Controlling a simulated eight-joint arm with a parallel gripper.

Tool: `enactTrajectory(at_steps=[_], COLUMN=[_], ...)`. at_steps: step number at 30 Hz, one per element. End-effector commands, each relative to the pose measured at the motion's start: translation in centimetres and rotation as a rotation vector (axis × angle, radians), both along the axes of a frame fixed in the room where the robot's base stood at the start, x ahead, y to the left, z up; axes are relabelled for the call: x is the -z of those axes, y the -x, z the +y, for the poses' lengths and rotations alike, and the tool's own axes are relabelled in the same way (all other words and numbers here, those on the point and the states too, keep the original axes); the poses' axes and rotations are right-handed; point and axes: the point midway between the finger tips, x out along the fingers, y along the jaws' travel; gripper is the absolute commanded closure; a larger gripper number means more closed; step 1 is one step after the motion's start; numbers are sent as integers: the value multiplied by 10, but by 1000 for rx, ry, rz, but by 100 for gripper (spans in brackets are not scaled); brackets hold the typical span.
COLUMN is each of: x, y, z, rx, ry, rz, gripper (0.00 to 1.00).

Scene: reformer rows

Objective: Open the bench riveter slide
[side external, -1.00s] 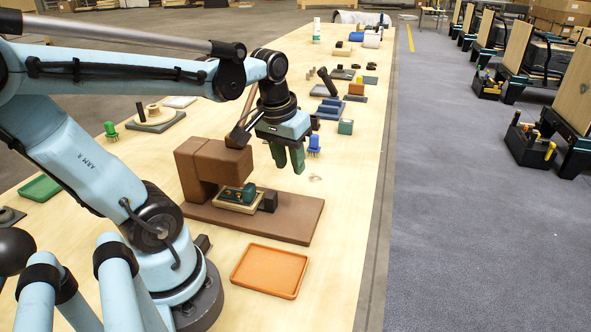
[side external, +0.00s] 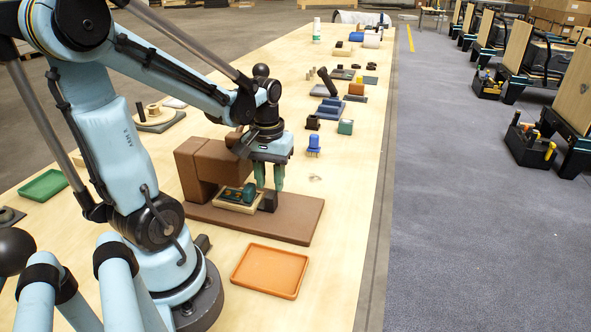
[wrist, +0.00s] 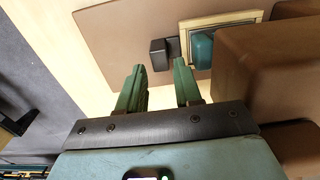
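The bench riveter has a brown base plate (side external: 285,222) and a brown block frame (side external: 200,165). Its slide (side external: 235,206) is a cream-framed tray holding dark green parts, with a black block handle (side external: 268,203) at its right end. My gripper (side external: 269,184) points down with its green fingers apart, right at or just above the handle's top. In the wrist view, my gripper (wrist: 160,68) is open and empty. The handle (wrist: 165,53) shows between and beyond the fingertips, and the slide frame (wrist: 255,17) lies to its right. I cannot tell whether the fingers reach the handle's sides.
The brown frame (wrist: 265,65) stands close to the right finger in the wrist view. An orange tray (side external: 270,270) lies in front of the base plate, and a blue-topped part (side external: 313,145) stands behind it. Bench surface right of the plate is clear.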

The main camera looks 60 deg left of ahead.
Motion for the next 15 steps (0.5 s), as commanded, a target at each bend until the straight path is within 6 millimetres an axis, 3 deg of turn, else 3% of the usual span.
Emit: enactTrajectory(at_steps=[6,15], x=[25,45], y=[0,0], z=[0,0], rx=[0,0], ry=[0,-1], rz=[0,-1], gripper=[66,66])
